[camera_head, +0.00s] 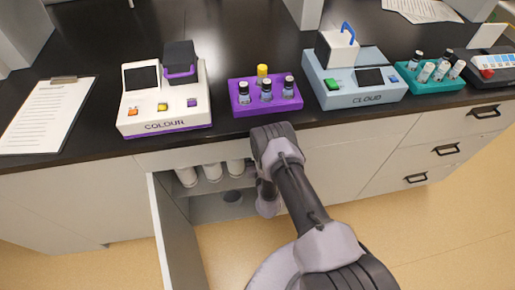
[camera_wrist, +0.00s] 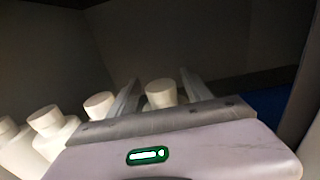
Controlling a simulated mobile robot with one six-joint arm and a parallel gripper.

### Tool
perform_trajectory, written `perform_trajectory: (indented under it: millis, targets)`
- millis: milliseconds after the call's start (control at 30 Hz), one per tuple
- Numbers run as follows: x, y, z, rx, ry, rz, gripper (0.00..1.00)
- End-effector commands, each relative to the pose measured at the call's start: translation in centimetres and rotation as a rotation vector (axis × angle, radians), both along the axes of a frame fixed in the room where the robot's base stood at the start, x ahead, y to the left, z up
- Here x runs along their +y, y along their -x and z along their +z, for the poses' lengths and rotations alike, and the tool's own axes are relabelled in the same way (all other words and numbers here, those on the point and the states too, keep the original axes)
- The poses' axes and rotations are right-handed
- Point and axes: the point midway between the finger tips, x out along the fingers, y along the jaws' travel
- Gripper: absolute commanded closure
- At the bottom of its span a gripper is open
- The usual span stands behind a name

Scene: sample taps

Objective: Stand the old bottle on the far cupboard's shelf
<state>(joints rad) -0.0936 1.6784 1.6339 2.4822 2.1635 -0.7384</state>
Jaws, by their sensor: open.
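An open cupboard (camera_head: 205,212) under the counter holds several white bottles (camera_head: 212,171) in a row. I cannot tell which bottle is the old one. In the wrist view, one white-capped bottle (camera_wrist: 160,94) shows between the fingers of my gripper (camera_wrist: 159,82). The fingers are apart, one on each side of it; its lower part is hidden by the gripper body, and I cannot see contact. More white bottles (camera_wrist: 98,104) stand to the left of my gripper. In the head view my arm reaches down in front of the cupboard, and the fingers are hidden.
The cupboard door (camera_head: 178,232) stands open at the left. On the counter are a COLOUR device (camera_head: 165,125), a purple vial rack (camera_head: 265,108), a CLOUD device (camera_head: 365,97) and a teal rack (camera_head: 433,84). Drawers (camera_head: 440,150) are closed at the right.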

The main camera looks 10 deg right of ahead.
Motion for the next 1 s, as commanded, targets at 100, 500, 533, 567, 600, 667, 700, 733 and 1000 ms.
perform_trajectory:
  millis: [100, 500, 533, 567, 600, 667, 700, 733, 1000]
  targets:
    - [0.0, 1.4, 0.3, 0.003, 0.000, 0.001, 0.42]
    - [0.1, 10.9, 0.6, 0.001, -0.001, 0.003, 0.42]
    - [0.1, 11.3, 0.6, 0.001, 0.001, 0.002, 0.42]
    - [0.1, 11.5, 0.5, 0.000, -0.001, 0.002, 0.42]
    - [0.0, 11.8, 0.4, 0.001, 0.001, 0.001, 0.42]
    - [0.0, 12.0, 0.2, 0.000, 0.000, 0.000, 0.42]
    - [0.0, 12.1, 0.2, 0.000, 0.000, 0.000, 0.42]
    - [0.0, 12.1, 0.1, 0.000, 0.000, 0.000, 0.42]
    - [0.0, 12.0, 0.1, 0.000, 0.000, 0.000, 0.42]
